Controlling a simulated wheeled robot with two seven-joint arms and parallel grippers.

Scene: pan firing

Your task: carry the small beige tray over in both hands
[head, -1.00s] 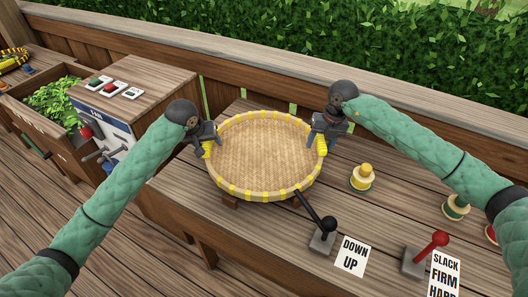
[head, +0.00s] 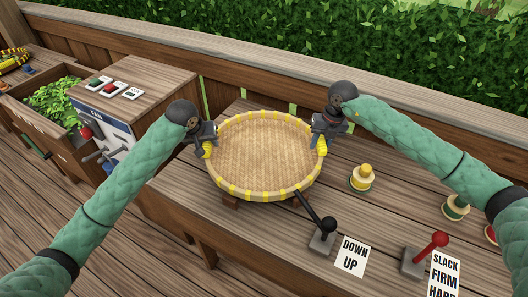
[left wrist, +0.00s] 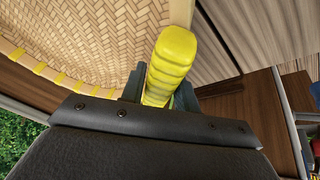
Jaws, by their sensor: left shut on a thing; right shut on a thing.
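The small beige tray (head: 262,156) is round and woven, with a rim wrapped in yellow bands. In the head view it sits level on or just over small wooden blocks on the wooden bench; I cannot tell whether it touches them. My left gripper (head: 208,145) is shut on the yellow left handle, which also shows in the left wrist view (left wrist: 169,62) between the fingers. My right gripper (head: 323,140) is shut on the yellow right handle at the tray's far right side. The tray's weave (left wrist: 90,40) looks empty.
A black-knobbed lever (head: 322,232) stands close to the tray's front edge, by a DOWN UP card (head: 352,256). A red-knobbed lever (head: 424,251) is further right. A yellow-topped peg (head: 361,178) stands right of the tray. A planter (head: 55,92) and switch cabinet (head: 120,95) are left.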

